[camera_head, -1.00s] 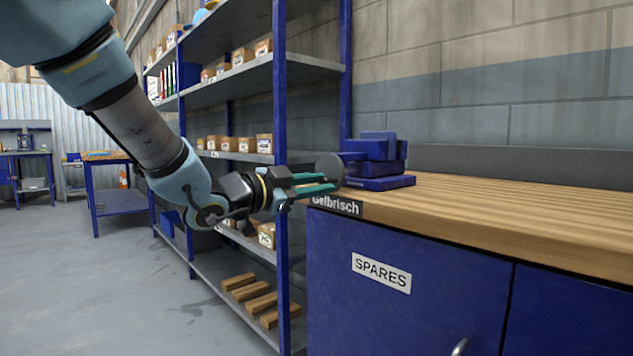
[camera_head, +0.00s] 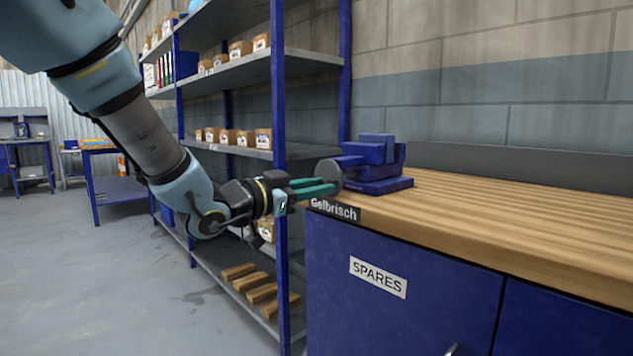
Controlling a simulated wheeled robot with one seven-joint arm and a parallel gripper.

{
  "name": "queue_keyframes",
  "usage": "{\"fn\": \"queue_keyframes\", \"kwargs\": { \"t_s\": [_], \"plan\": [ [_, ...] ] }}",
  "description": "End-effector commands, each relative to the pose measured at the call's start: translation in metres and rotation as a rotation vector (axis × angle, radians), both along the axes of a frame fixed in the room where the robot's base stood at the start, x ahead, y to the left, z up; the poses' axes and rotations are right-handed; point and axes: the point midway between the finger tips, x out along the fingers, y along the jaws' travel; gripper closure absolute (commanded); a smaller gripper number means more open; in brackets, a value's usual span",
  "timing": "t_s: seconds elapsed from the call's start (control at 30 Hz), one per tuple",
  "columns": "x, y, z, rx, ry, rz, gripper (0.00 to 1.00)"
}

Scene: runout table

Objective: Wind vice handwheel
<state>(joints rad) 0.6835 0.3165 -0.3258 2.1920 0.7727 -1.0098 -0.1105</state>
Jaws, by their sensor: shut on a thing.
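A blue vice (camera_head: 376,163) sits on the left end of the wooden bench top. Its round grey handwheel (camera_head: 329,174) faces left, toward my arm, just past the bench edge. My gripper (camera_head: 322,187) comes in from the left with its green fingers level. The fingertips are at the handwheel and the fingers are shut on it. The exact contact of the far finger is partly hidden by the near one.
The wooden bench top (camera_head: 480,212) is clear to the right of the vice. A blue cabinet (camera_head: 430,275) labelled SPARES is below it. A blue shelf rack (camera_head: 278,130) with small boxes stands close behind my gripper. Open floor (camera_head: 90,280) lies at left.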

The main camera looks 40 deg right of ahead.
Motion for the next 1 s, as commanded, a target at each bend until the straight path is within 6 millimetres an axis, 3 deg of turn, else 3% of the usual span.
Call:
{"fn": "queue_keyframes", "kwargs": {
  "t_s": [0.3,1.0],
  "plan": [
    [0.0024,0.0003,0.0091,0.010,0.178,0.007,1.00],
    [0.0025,0.0006,0.0102,0.019,0.298,0.007,1.00]
  ]
}}
